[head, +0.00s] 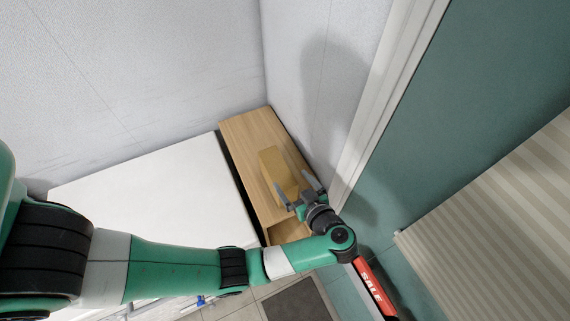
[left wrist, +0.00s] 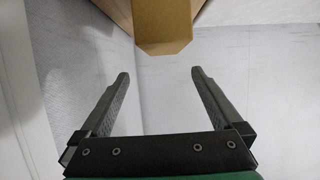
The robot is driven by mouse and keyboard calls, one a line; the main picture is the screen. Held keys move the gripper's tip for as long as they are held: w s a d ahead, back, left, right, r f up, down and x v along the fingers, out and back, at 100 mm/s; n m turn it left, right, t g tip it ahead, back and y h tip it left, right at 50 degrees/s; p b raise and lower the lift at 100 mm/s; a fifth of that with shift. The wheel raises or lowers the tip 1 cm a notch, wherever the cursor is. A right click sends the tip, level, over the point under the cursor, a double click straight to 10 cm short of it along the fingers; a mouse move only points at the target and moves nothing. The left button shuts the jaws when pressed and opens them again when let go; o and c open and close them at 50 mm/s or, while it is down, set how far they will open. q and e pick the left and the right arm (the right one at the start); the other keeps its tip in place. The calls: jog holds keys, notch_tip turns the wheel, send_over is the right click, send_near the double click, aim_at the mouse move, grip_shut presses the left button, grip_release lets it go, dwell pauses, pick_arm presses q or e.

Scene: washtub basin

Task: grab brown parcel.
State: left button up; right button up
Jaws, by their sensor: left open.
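The brown parcel (head: 278,170) is a tan box on top of the wooden cabinet (head: 245,130) in the head view. My left gripper (head: 300,190) is at the parcel's near end, its fingers apart. In the left wrist view the parcel (left wrist: 163,25) shows at the top centre, beyond the fingertips of my open left gripper (left wrist: 158,75). Nothing is between the fingers. The parcel's upper part is cut off by that view's edge. My right gripper is not in view.
A white surface (head: 150,195) adjoins the cabinet on the left, with a dark gap between. Pale walls (head: 150,70) meet behind the cabinet. A white door frame (head: 385,100) and green wall (head: 480,100) stand to the right. A red SALE item (head: 371,285) is at the lower right.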

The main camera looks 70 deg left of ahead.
aim_at(279, 171)
pick_arm(q)
jog(key=shift+s+d+f, duration=0.35)
jog(key=shift+d+f, duration=0.3)
jog(key=shift+f, duration=0.1)
jog(key=shift+a+r, duration=0.15)
jog(key=b+x, duration=0.1)
jog(key=x, duration=1)
jog(key=shift+a, duration=0.2)
grip_shut()
